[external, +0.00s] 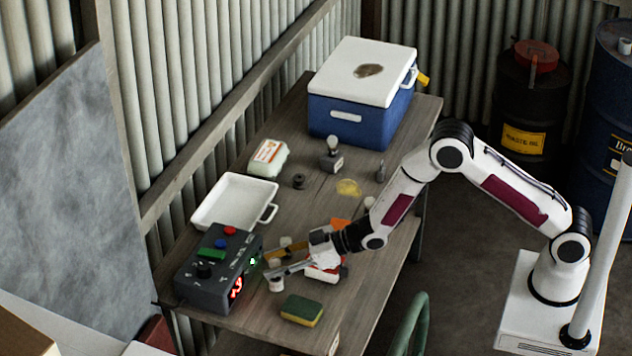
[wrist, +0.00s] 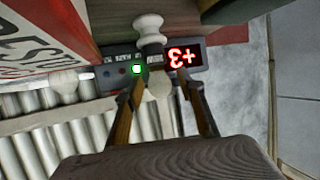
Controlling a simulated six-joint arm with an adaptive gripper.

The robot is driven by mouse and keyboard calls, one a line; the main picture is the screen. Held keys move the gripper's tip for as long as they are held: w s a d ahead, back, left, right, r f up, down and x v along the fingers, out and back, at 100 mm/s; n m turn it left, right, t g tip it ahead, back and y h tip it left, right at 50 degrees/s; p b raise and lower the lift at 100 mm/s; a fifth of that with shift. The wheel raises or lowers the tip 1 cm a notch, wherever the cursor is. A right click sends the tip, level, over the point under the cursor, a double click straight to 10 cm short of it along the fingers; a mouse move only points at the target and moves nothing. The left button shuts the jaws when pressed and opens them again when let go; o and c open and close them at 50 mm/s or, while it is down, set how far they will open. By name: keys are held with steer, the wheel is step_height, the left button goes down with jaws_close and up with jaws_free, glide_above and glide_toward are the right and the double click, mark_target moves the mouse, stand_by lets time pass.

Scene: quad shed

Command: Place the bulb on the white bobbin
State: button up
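My gripper (external: 270,265) is low over the near end of the bench, with its two fingers spread apart. The fingers also show in the wrist view (wrist: 162,80), one on each side of a pale rounded bulb (wrist: 158,86). A gap seems to show between the bulb and the right finger. The white bobbin (wrist: 150,30), with flared ends, is in line with the bulb in this upturned view; it shows below the fingertips in the external view (external: 276,285). I cannot tell whether bulb and bobbin touch.
A dark control box (external: 215,277) with a lit red display stands just left of my gripper. A green-yellow sponge (external: 302,310) lies in front. A white tray (external: 235,203), a small lamp-like bulb on a grey holder (external: 332,160) and a blue cooler (external: 360,112) are farther back.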

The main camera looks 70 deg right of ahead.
steer(key=shift+r, duration=0.1)
steer(key=shift+s+d+r, duration=0.25)
steer(key=shift+s+r, duration=0.05)
steer(key=shift+s, duration=0.3)
steer(key=v, duration=1)
steer(key=shift+s+r, duration=0.15)
steer(key=shift+s, duration=0.1)
steer(key=shift+d, duration=0.15)
steer(key=shift+r, duration=0.1)
